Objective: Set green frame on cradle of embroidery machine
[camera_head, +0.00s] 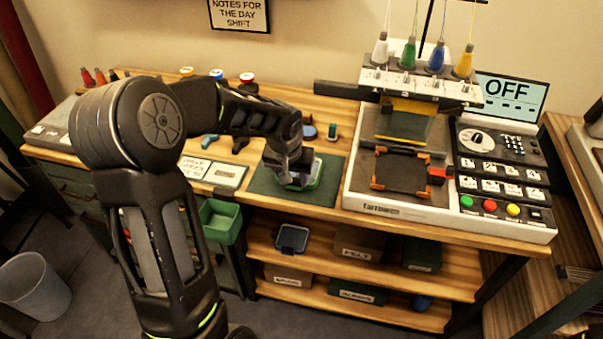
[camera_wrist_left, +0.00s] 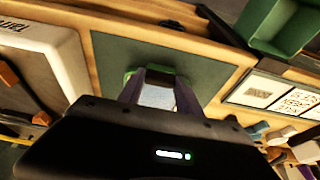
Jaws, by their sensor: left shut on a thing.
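The green frame (camera_head: 312,184) is at the dark green mat (camera_head: 262,187), mostly hidden beneath my left gripper (camera_head: 292,172). That gripper points down and is shut on the frame. In the left wrist view, bits of the green frame (camera_wrist_left: 183,80) show beside the fingers (camera_wrist_left: 158,88), with a pale patch between them. I cannot tell whether the frame touches the mat. The embroidery machine (camera_head: 375,208) stands to the right. Its cradle (camera_head: 402,190), dark with orange corners, lies flat below the needle head and looks empty. My right gripper is out of view.
Thread cones (camera_head: 409,55) stand on top of the machine, whose screen (camera_head: 510,95) reads OFF. White cards (camera_head: 228,172) lie left of the mat. A green bin (camera_head: 220,222) hangs at the table front. Small spools and tools lie behind my arm.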

